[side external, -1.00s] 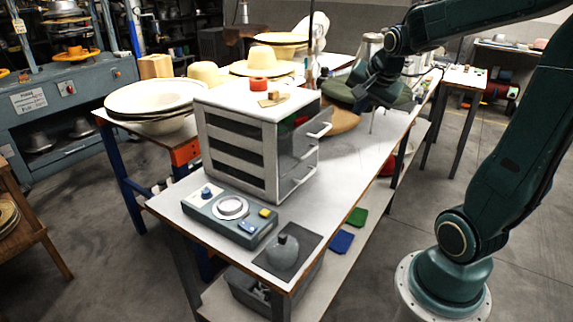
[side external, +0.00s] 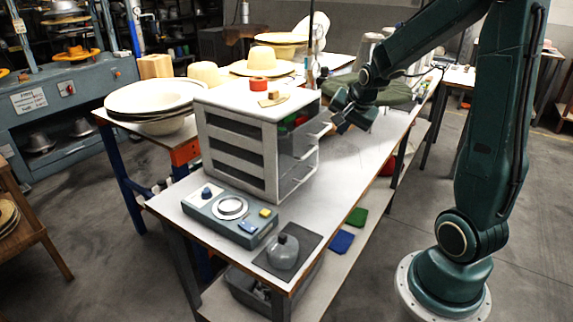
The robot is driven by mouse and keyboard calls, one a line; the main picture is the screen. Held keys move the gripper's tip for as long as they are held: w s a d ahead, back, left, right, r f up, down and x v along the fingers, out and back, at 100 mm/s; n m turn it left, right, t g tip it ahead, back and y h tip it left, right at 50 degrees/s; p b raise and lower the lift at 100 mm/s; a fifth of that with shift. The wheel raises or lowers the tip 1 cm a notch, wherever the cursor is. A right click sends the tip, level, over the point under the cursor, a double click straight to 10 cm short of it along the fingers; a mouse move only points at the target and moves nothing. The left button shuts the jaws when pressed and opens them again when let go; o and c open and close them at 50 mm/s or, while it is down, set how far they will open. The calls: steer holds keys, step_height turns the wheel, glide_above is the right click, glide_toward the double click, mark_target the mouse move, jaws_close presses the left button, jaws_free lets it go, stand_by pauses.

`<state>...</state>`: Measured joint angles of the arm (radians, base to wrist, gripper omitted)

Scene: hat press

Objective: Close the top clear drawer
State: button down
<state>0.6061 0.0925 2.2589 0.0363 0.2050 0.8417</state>
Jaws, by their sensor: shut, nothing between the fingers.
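The white drawer cabinet (side external: 240,150) stands on the work table with its drawer fronts facing right. The top clear drawer (side external: 309,133) sticks out a little to the right, with a white handle on its front. Red and green things show inside it. A lower clear drawer (side external: 298,178) with its own handle is below. My gripper (side external: 340,110) is shut and empty, just to the right of the top drawer's handle, pointing down and left. I cannot tell whether it touches the handle.
A red roll (side external: 259,85) and small wooden blocks (side external: 272,98) lie on the cabinet's top. Hats and dark green cloth (side external: 395,93) lie behind. The table right of the cabinet is clear.

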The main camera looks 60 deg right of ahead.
mark_target(315, 125)
steer(key=shift+w+f, duration=0.15)
steer(key=shift+w, duration=0.55)
steer(key=shift+w+f, duration=0.15)
steer(key=shift+w, duration=0.5)
steer(key=shift+w, duration=2.6)
steer(key=shift+w+a, duration=0.1)
steer(key=shift+s+r, duration=0.2)
steer(key=shift+s, duration=0.55)
steer(key=s, duration=0.3)
steer(key=shift+s+r, duration=0.15)
steer(key=shift+r, duration=0.15)
steer(key=v, duration=0.9)
steer(key=shift+r, duration=0.45)
